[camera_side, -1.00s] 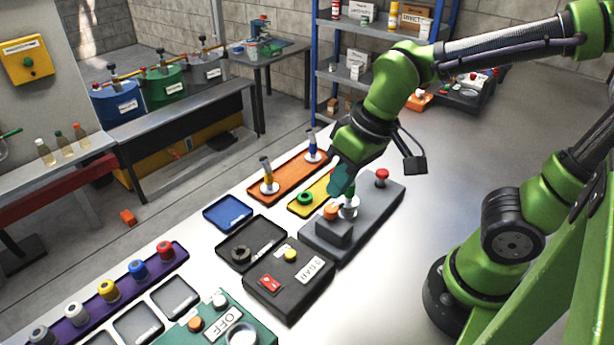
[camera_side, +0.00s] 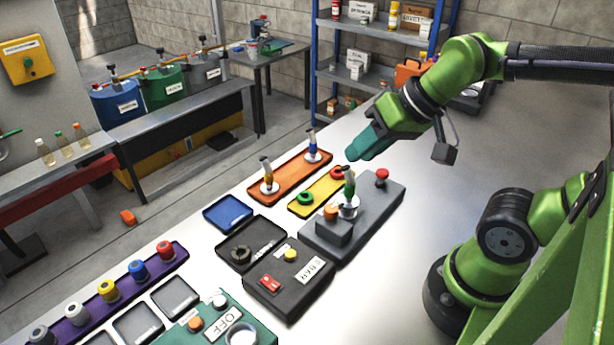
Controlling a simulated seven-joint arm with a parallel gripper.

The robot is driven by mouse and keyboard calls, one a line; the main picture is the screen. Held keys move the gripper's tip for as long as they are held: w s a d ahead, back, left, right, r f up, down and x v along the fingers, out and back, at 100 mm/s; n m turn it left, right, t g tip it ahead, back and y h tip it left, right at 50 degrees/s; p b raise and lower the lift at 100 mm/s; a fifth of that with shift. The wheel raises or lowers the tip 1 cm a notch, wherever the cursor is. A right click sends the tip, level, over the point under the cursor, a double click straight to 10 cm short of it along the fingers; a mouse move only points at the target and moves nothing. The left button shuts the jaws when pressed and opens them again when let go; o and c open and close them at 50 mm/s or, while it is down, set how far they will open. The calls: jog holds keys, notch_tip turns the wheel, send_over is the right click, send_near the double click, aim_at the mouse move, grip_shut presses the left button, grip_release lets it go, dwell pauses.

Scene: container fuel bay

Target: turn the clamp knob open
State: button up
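A grey fixture block (camera_side: 372,213) stands on the white table. It carries an orange knob (camera_side: 331,212) on its raised front part and a red knob (camera_side: 382,176) at its back right end. I cannot tell for sure which of these is the clamp knob. Between them, a green-topped piece (camera_side: 349,185) stands upright in a pale round seat (camera_side: 348,208). My gripper (camera_side: 357,153) is above and behind the fixture, apart from it, with its teal fingers pointing down and left. No held object shows, but the finger gap is not visible.
A yellow tray (camera_side: 310,208) with green and red rings and an orange tray (camera_side: 290,182) with two upright pieces lie left of the fixture. A black box (camera_side: 290,285) with a red switch and yellow button stands in front. The table right of the fixture is clear.

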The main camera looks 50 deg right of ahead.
aim_at(331, 208)
jog(key=o, duration=0.5)
jog(key=w, duration=0.1)
jog(key=w+n+g, duration=0.2)
jog(key=shift+a+f, duration=0.25)
jog(key=shift+a, duration=0.05)
jog(key=w+n+g, duration=0.1)
jog(key=n, duration=0.1)
jog(key=w+n+g+h, duration=0.1)
jog(key=n, duration=0.2)
jog(key=shift+w+g, duration=0.4)
jog(key=f+n, duration=0.2)
jog(key=f, duration=0.3)
jog(key=f+n+g, duration=0.1)
jog(key=f+n, duration=0.1)
jog(key=f, duration=0.3)
jog(key=f+n+h, duration=0.1)
jog(key=f+n, duration=0.1)
jog(key=f, duration=0.3)
jog(key=shift+w+d+f+g, duration=0.2)
jog(key=shift+d+g, duration=0.1)
jog(key=shift+g, duration=0.1)
jog(key=shift+c, duration=0.3)
grip_shut()
